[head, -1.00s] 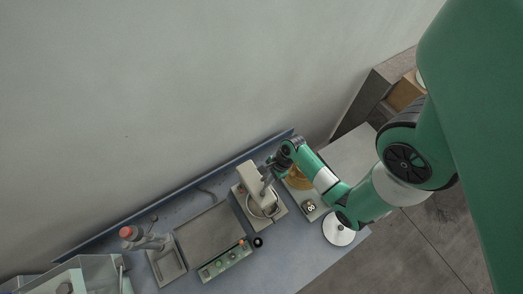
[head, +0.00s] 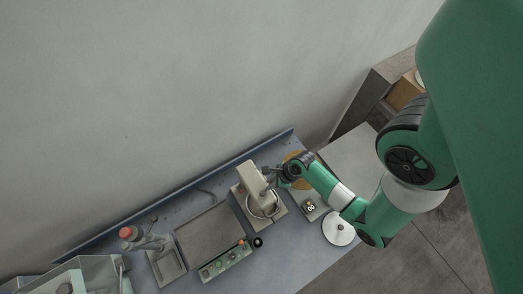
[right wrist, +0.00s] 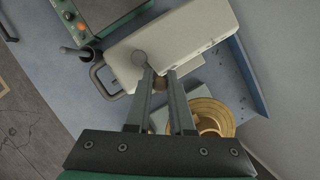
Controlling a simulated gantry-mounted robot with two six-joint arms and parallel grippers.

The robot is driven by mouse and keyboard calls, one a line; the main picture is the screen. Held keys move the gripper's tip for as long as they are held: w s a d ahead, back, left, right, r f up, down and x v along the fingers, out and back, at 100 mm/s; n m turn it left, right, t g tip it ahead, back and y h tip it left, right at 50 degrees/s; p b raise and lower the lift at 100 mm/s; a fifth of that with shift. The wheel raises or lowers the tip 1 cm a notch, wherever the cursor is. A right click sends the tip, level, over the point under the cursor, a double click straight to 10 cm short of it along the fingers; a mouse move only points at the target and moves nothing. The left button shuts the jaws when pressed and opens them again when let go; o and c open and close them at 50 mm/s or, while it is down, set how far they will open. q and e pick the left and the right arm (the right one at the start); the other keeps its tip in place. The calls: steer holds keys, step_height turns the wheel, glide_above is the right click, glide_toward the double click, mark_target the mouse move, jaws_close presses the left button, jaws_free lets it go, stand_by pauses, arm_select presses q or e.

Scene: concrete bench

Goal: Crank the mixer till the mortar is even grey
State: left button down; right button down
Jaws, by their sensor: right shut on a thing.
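The mixer (head: 252,178) is a pale beige stand-type machine near the middle of the blue bench, with its bowl (head: 276,213) under the head. Its beige head (right wrist: 195,38) fills the upper part of the right wrist view. A crank with a round grey hub (right wrist: 140,58) sits on its side. My right gripper (head: 270,175) is at the side of the mixer head, shut on the crank's brown knob (right wrist: 159,88). The mortar's colour is too small and shadowed to tell. My left gripper is not in view.
A grey tray plate (head: 210,232) and a green control box (head: 226,262) with buttons lie left of the mixer. A red-topped device (head: 148,242) stands further left. A scale (head: 310,207), a white disc (head: 338,235) and a round golden piece (right wrist: 210,115) lie right of it.

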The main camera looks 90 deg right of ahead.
steer(key=c, duration=0.8)
jaws_free()
steer(key=v, duration=1.1)
steer(key=shift+r, duration=0.35)
